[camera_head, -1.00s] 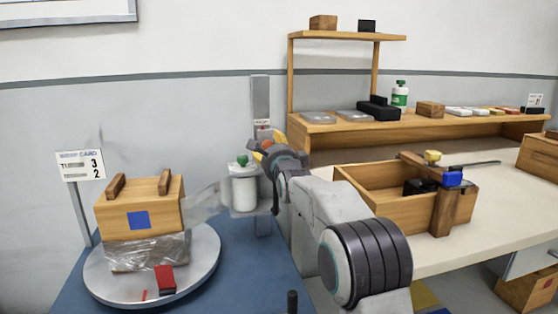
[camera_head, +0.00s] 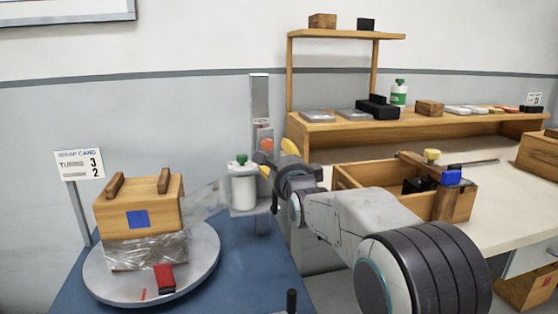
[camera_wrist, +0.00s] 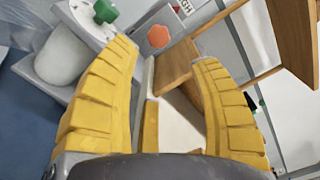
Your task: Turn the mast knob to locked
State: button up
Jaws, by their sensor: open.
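A grey mast (camera_head: 260,100) stands upright behind the blue base. It carries an orange knob (camera_head: 267,145), which shows as a hexagon in the wrist view (camera_wrist: 158,37). A green knob (camera_head: 242,159) sits above a white film roll (camera_head: 243,190) on the carriage beside the mast; it also shows in the wrist view (camera_wrist: 105,11). My gripper (camera_head: 277,157) is close in front of the mast. Its yellow fingers are spread and empty, and in the wrist view (camera_wrist: 166,55) the orange knob lies beyond the fingertips, apart from them. My gripper hides part of the mast.
A turntable (camera_head: 205,260) left holds a film-wrapped wooden box (camera_head: 150,205); film stretches from the roll to it. A workbench (camera_head: 510,215) with a wooden bin (camera_head: 370,180) and a shelf (camera_head: 440,125) stands right.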

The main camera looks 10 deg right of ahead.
dwell(0.3)
jog(key=s+f+n+g, duration=0.4)
jog(key=s+f+n, duration=0.3)
jog(key=s, duration=0.4)
jog(key=s+f+n+g+p, duration=0.1)
jog(key=s+f+n+g, duration=0.5)
jog(key=s, duration=0.4)
jog(key=s+f+n+g, duration=0.3)
jog(key=s+f+n, duration=0.45)
jog(key=s, duration=0.35)
jog(key=n+t+p, duration=0.2)
jog(key=t+p, duration=1)
jog(key=t, duration=0.1)
send_near(268, 143)
jog(key=w, duration=0.3)
jog(key=shift+w+f, duration=0.25)
jog(key=shift+w+p, duration=0.4)
jog(key=shift+w, duration=3.25)
jog(key=shift+r, duration=0.2)
grip_shut()
